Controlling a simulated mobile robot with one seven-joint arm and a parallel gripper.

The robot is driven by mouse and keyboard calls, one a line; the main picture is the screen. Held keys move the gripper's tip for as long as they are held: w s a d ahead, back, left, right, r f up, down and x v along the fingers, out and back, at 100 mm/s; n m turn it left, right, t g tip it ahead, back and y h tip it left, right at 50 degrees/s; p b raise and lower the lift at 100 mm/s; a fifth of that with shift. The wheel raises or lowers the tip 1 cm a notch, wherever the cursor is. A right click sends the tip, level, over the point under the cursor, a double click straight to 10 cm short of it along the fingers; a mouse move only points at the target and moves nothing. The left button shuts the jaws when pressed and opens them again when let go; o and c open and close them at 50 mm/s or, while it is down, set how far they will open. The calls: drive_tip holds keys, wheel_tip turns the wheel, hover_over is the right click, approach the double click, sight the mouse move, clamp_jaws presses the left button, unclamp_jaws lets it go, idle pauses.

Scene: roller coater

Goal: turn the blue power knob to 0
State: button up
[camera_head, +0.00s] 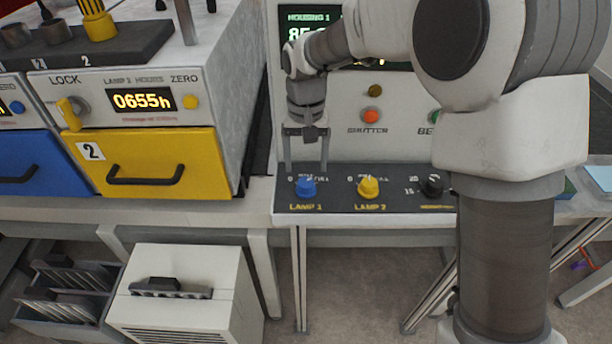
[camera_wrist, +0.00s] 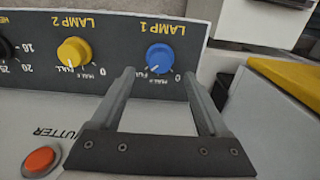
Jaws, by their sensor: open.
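The blue power knob (camera_head: 305,187) sits on the dark sloped strip over the label LAMP 1, at the front of the console. It also shows in the wrist view (camera_wrist: 160,58), where the picture is upside down, with marks 0, HALF and FULL around it. Its white pointer line is near FULL in the wrist view. My gripper (camera_head: 306,170) is open and empty, fingers pointing down just above and behind the knob. In the wrist view the fingers (camera_wrist: 160,72) reach toward the knob, one on each side. I cannot tell whether they touch it.
A yellow LAMP 2 knob (camera_head: 368,187) and a black knob (camera_head: 432,186) stand to the right on the strip. An orange SHUTTER button (camera_head: 370,116) is on the panel behind. A yellow drawer (camera_head: 150,165) with a black handle is at the left. My arm covers the console's right side.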

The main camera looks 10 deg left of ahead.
sight(306, 182)
drive_tip(key=shift+f, duration=2.7)
clamp_jaws()
